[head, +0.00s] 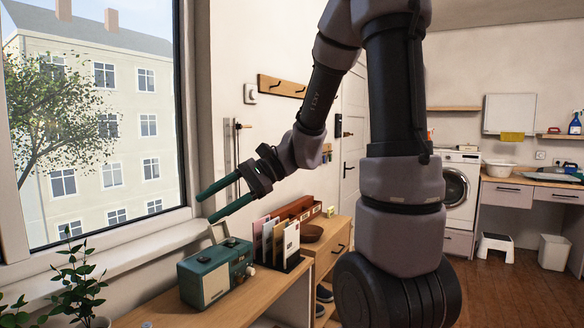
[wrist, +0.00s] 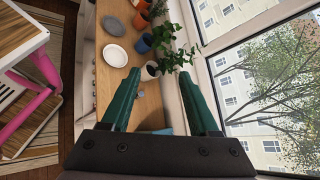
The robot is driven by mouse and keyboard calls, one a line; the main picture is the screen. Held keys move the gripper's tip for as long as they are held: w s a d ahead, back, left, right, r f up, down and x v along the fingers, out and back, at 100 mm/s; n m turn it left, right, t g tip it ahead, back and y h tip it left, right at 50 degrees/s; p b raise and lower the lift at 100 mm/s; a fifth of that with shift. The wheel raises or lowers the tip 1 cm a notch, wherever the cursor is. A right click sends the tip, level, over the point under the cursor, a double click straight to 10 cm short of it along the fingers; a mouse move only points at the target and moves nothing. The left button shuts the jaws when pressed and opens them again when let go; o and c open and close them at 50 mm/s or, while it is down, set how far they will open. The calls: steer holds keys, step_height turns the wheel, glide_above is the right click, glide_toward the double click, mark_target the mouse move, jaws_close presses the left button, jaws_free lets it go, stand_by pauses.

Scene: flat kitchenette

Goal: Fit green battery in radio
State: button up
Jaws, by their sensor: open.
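The green radio (head: 204,282) stands on the wooden counter below the window in the head view. A raised flap shows at its top, and the inside of its compartment cannot be made out. My gripper (head: 204,208) is open above the radio, with its two green fingers pointing left towards the window. In the wrist view my gripper (wrist: 158,75) has its fingers wide apart, with nothing held between them. I cannot make out a green battery for sure in either view. A small bluish thing (wrist: 141,94) lies on the counter beside the left finger, too small to identify.
A letter rack (head: 282,245) stands right of the radio, and a potted plant (head: 78,275) stands left. The window (head: 90,110) is close behind.

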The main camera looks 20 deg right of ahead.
steer(key=s+d+r+n+t+h, duration=0.3)
steer(key=d+r+h, duration=0.1)
steer(key=d, duration=0.3)
steer(key=s+d+r+n+t+h, duration=0.2)
steer(key=s+d+r+t+h, duration=0.2)
steer(key=d+h, duration=0.2)
steer(key=shift+d+n, duration=0.4)
steer(key=shift+d, duration=0.4)
